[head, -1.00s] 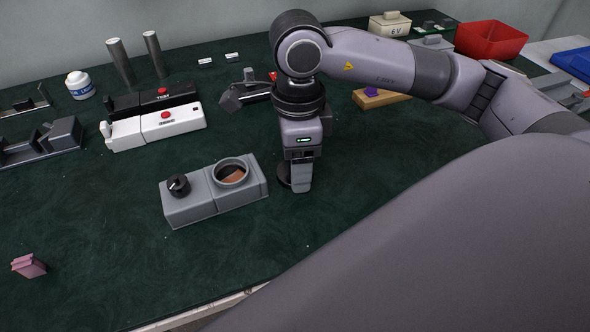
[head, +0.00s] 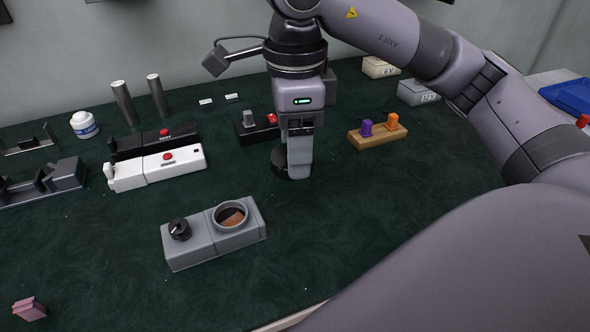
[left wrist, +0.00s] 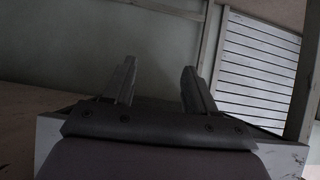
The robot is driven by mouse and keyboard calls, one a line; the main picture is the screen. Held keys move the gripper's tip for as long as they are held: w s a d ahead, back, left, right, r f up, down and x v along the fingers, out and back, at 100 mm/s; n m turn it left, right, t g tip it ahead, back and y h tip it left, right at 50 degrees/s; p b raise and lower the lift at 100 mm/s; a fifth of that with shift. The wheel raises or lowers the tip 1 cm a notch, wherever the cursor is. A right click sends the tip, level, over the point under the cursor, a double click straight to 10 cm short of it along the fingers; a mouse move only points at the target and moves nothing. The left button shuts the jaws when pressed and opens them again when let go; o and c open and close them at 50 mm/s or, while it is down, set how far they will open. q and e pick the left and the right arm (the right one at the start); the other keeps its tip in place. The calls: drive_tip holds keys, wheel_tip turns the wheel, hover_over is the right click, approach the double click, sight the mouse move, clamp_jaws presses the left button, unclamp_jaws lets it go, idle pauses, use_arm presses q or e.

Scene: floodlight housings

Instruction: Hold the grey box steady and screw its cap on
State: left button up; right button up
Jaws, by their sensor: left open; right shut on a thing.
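The grey box (head: 190,252) lies on the dark green table, left of centre. It has a black knob on its left part and a raised round opening (head: 231,214) on its right part, open with something brown inside. My right gripper (head: 292,172) points down to the right of and beyond the box in the picture, apart from it. It is shut on a dark round cap (head: 279,162), mostly hidden behind the fingers. My left gripper (left wrist: 158,85) shows only in the left wrist view, open and empty, away from the box.
White (head: 158,168) and black (head: 155,139) boxes with red buttons stand behind the grey box. A wooden block (head: 377,137) with purple and orange pegs is at right. Table around the grey box is clear.

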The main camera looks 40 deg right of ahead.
wheel_tip(320, 180, up, 8)
drive_tip(key=shift+f+p, duration=0.2)
drive_tip(key=shift+p, duration=0.7)
